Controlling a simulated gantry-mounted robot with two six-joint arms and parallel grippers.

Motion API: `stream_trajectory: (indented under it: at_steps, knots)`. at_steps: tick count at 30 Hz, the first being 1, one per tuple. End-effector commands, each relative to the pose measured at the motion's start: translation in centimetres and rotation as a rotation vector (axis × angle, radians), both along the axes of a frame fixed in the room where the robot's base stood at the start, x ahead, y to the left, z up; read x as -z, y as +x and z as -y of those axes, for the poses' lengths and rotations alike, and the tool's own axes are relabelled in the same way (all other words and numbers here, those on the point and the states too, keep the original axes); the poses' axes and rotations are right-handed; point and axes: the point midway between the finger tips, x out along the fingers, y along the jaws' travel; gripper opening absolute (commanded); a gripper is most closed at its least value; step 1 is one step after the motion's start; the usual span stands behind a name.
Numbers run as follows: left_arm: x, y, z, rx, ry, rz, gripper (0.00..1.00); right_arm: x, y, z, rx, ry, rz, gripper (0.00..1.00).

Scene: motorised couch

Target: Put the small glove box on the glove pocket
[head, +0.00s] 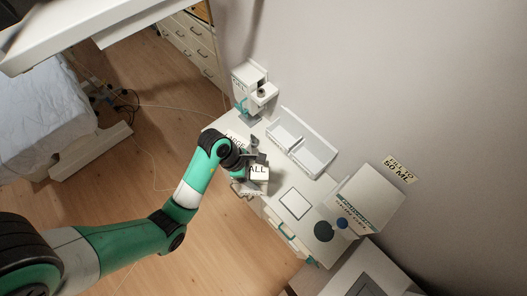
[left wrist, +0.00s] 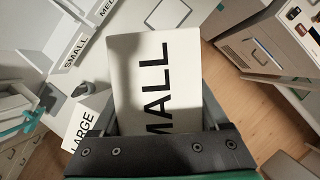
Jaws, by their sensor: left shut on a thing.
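My left gripper (head: 250,166) is shut on a white box whose label reads "...ALL", the small glove box (head: 259,173). The box fills the middle of the left wrist view (left wrist: 155,75), between the fingers of the left gripper (left wrist: 158,115). It is held over the front edge of the white counter; its height above it is hard to tell. Behind it to the right, a white divided tray (head: 302,143) stands against the wall, apparently the glove pocket. In the left wrist view a "SMALL" label (left wrist: 75,52) and a partly cut-off "MED" label show beside the box. My right gripper is out of view.
A "LARGE" label (head: 235,139) shows left of my gripper. A white dispenser (head: 262,95) stands at the counter's far end. A dark-outlined square (head: 295,203), a dark disc (head: 324,231) and a white bin (head: 366,197) lie to the right. A bed (head: 45,120) is far left.

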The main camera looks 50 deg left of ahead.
Motion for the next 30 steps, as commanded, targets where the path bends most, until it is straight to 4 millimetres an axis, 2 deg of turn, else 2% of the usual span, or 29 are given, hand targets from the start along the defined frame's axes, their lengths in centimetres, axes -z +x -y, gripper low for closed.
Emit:
stream_trajectory:
  at_steps: [7,14,18,26,30]
  knots:
    - [2.8,5.7,-2.8,0.000,0.000,0.001,0.00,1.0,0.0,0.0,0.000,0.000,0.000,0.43]
    - [6.7,9.0,-4.5,0.000,0.000,0.001,0.00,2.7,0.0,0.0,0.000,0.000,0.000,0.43]
    - [8.1,10.0,-5.1,0.000,0.000,0.003,0.00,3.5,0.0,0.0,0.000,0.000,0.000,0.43]
    - [8.6,10.5,-5.3,0.001,0.001,0.003,0.00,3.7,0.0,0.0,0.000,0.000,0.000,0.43]
    - [10.8,10.9,-5.5,0.001,-0.001,-0.001,0.00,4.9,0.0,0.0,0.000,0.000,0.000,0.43]
